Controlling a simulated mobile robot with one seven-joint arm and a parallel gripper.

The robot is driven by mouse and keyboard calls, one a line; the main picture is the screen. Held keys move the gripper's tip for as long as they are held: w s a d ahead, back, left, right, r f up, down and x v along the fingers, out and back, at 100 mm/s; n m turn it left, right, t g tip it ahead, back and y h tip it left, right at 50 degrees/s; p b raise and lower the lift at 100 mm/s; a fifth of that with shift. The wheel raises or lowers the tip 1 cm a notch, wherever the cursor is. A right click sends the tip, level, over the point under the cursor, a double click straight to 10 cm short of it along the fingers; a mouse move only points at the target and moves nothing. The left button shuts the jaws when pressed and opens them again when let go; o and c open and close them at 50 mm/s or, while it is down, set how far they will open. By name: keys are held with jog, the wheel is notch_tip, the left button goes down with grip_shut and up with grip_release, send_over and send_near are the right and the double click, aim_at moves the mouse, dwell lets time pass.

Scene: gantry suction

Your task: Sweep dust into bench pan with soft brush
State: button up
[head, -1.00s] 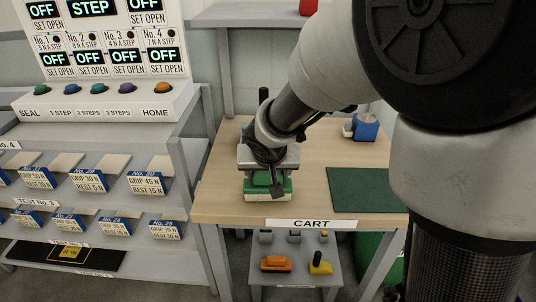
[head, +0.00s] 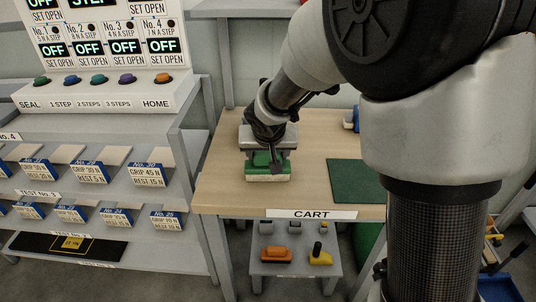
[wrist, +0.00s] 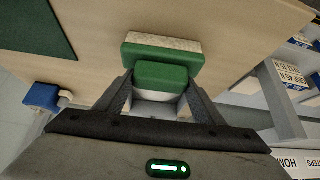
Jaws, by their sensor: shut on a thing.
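My gripper (head: 266,158) points down over the left front part of the cart's wooden top (head: 220,185). It is shut on the handle of a green soft brush (head: 268,171) with cream bristles. The wrist view shows the brush (wrist: 148,54) with its green grip block (wrist: 161,76) between the two fingers. The bristles are low over the wood; I cannot tell whether they touch it. No dust is visible. I cannot clearly identify the bench pan; a blue tray-like thing (head: 499,288) is at the lower right.
A dark green mat (head: 354,180) lies on the cart's right side. A blue object (wrist: 41,97) stands behind it, partly hidden by my arm in the head view. Orange (head: 277,255) and yellow (head: 320,257) tools sit on the lower shelf. A shelved panel stand (head: 150,120) is at the left.

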jog(key=shift+w+r+p, duration=0.2)
jog(key=shift+w+p, duration=0.45)
jog(key=shift+w, duration=0.9)
jog(key=shift+w+f, duration=0.15)
jog(key=shift+w, duration=0.65)
jog(key=shift+w+f, duration=0.15)
jog(key=shift+w, duration=0.6)
jog(key=shift+w+r+p, duration=0.15)
jog(key=shift+w+p, duration=0.2)
jog(key=shift+w, duration=0.45)
jog(key=shift+w+r+p, duration=0.1)
jog(key=shift+w+p, duration=0.25)
jog(key=shift+w, duration=0.4)
notch_tip(320, 180, up, 7)
jog(key=p, duration=0.4)
